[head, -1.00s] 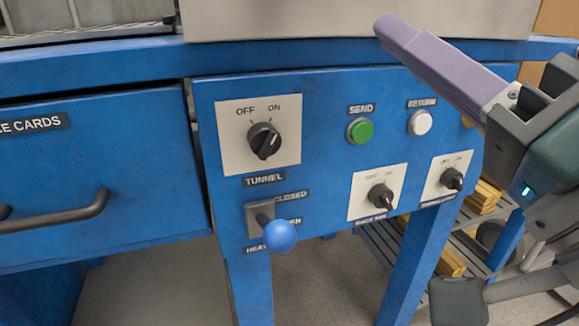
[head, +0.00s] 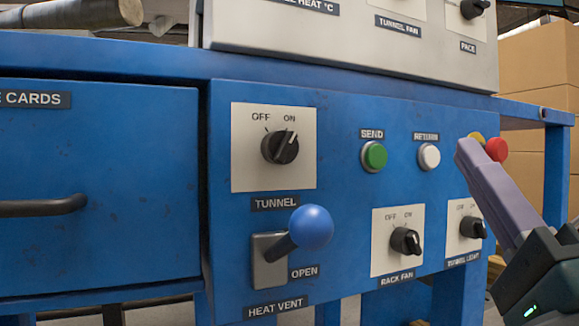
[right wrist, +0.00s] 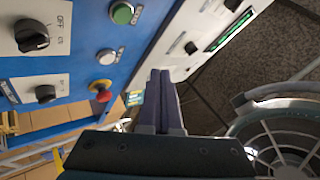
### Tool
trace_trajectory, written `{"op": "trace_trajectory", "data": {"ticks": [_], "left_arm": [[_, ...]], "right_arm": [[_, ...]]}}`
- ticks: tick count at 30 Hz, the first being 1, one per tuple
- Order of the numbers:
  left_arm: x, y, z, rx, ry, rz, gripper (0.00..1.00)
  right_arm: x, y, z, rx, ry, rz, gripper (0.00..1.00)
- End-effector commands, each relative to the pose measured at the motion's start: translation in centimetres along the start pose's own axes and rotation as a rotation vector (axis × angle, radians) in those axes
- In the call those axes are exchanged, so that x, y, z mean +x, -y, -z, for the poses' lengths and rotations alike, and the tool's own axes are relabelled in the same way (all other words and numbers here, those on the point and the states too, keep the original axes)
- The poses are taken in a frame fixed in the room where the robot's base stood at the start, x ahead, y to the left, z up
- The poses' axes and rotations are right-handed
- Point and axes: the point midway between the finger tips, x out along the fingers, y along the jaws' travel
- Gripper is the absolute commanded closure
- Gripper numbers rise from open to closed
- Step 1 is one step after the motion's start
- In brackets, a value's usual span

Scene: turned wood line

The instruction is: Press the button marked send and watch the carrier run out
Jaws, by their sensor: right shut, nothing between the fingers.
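The green button (head: 374,156) sits under the SEND label on the blue panel; it also shows at the top of the right wrist view (right wrist: 122,13). Its cap is uncovered and nothing touches it. My right gripper (head: 466,148) is shut and empty, its pale purple fingers to the right of the white RETURN button (head: 429,156) and apart from the green one. In the right wrist view the shut fingers (right wrist: 160,75) point up the picture, with the green button to their upper left. My left gripper is out of view. No carrier can be made out.
A HEAT VENT lever with a blue ball (head: 311,226) sticks out from the panel. Rotary switches include TUNNEL (head: 280,147) and RACK FAN (head: 405,240). A red mushroom button (head: 497,149) is close to my right fingers. A grey control box (head: 350,45) stands above; cartons (head: 540,85) stand behind.

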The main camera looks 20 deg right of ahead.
Motion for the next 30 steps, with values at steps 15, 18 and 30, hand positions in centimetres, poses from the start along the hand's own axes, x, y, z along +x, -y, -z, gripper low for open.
{"op": "trace_trajectory", "data": {"ticks": [15, 18, 30], "left_arm": [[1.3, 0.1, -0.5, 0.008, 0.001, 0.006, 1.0], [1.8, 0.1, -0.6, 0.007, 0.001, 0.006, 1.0], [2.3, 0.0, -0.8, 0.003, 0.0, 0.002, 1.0]], "right_arm": [[2.6, -2.1, -2.1, 0.0, -0.001, 0.003, 1.0], [3.6, -2.9, -2.8, 0.0, 0.0, 0.003, 1.0], [6.0, -4.4, -4.5, -0.002, 0.001, 0.0, 1.0]]}}
